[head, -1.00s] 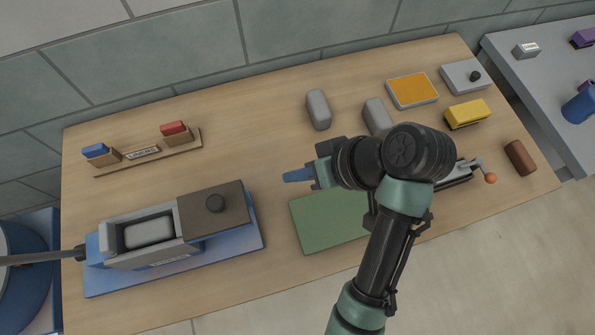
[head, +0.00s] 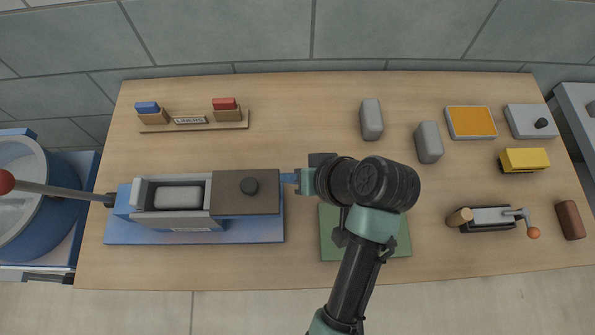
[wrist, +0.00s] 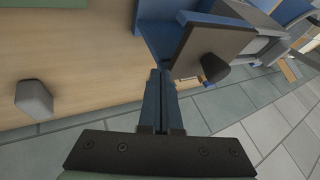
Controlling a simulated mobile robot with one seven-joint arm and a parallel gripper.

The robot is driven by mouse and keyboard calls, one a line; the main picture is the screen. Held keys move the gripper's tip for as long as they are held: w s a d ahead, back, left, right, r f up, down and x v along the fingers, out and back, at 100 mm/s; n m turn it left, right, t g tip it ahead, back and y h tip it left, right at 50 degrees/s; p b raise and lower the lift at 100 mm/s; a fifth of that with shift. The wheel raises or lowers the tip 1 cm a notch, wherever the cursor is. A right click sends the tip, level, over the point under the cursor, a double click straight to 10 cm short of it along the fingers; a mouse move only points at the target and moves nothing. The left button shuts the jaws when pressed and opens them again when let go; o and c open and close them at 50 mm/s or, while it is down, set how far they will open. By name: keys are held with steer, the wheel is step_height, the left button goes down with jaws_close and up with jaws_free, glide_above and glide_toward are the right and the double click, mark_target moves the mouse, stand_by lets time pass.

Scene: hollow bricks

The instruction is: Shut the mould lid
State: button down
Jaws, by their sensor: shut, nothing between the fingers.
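The mould (head: 178,222) is a grey box on a blue base at the left of the table. Its cavity is uncovered, and a pale grey block (head: 178,196) shows inside.
A long lever (head: 62,190) with a red ball end reaches left from the mould over a blue tub (head: 28,228). A green mat (head: 331,247) lies under my arm. Grey blocks (head: 371,118) stand behind my gripper. A stamp rack (head: 205,126) stands behind the mould.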

mark_target(213, 180)
steer(key=a+p, duration=0.3)
steer(key=a, duration=0.9)
steer(key=shift+a+r+p, duration=0.1)
steer(key=shift+a+p, duration=0.2)
steer(key=shift+a, duration=0.5)
steer(key=shift+s+a, duration=0.1)
